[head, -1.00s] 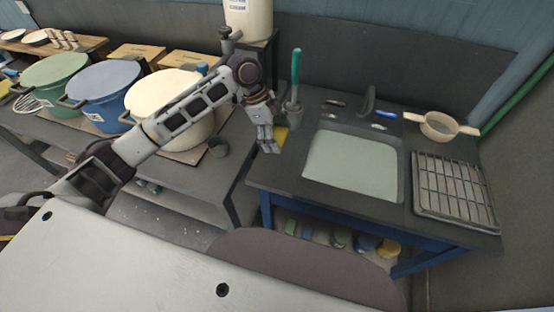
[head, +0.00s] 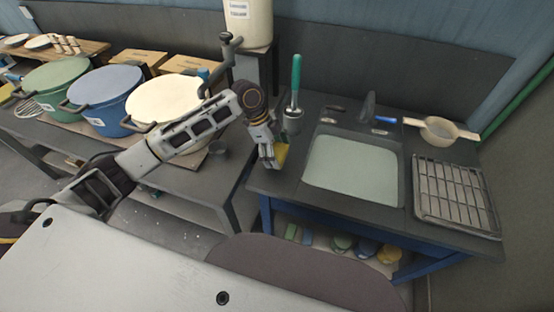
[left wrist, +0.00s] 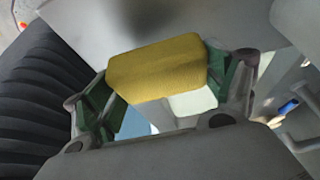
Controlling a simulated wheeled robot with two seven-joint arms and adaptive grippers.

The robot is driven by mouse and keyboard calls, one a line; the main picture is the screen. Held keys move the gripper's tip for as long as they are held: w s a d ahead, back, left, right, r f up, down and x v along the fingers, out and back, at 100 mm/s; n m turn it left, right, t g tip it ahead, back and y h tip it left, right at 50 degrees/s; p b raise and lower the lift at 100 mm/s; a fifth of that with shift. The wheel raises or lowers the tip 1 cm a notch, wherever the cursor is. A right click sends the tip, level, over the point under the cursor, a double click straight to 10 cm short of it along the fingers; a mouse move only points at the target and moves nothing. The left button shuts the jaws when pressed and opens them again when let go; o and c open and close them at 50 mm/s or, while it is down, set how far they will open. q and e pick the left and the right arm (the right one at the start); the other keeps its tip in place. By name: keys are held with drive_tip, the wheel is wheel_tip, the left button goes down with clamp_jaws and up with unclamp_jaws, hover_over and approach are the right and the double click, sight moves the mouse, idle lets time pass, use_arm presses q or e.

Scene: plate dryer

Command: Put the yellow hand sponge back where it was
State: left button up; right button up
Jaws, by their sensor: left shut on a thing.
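The yellow hand sponge (head: 282,154) is at the left end of the dark sink counter, in my left gripper (head: 269,161). In the left wrist view the sponge (left wrist: 158,68) lies across the two green-padded fingertips of the left gripper (left wrist: 160,95), which are shut on it. The head view does not clearly show whether the sponge touches the counter. The pale green sink basin (head: 350,170) is to the right of the gripper. My right gripper is not in view.
A green-handled brush (head: 296,75) stands in a grey holder (head: 293,120) just behind the gripper. A drying rack (head: 455,195) and a strainer (head: 438,130) are on the counter's right. Large pots, one blue (head: 103,98), stand on the left table. Counter around the basin's front is clear.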

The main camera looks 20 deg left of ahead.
use_arm(q)
drive_tip(key=shift+f, duration=2.1)
drive_tip(key=shift+f, duration=0.1)
drive_tip(key=o, duration=0.7)
drive_tip(key=shift+v, duration=6.15)
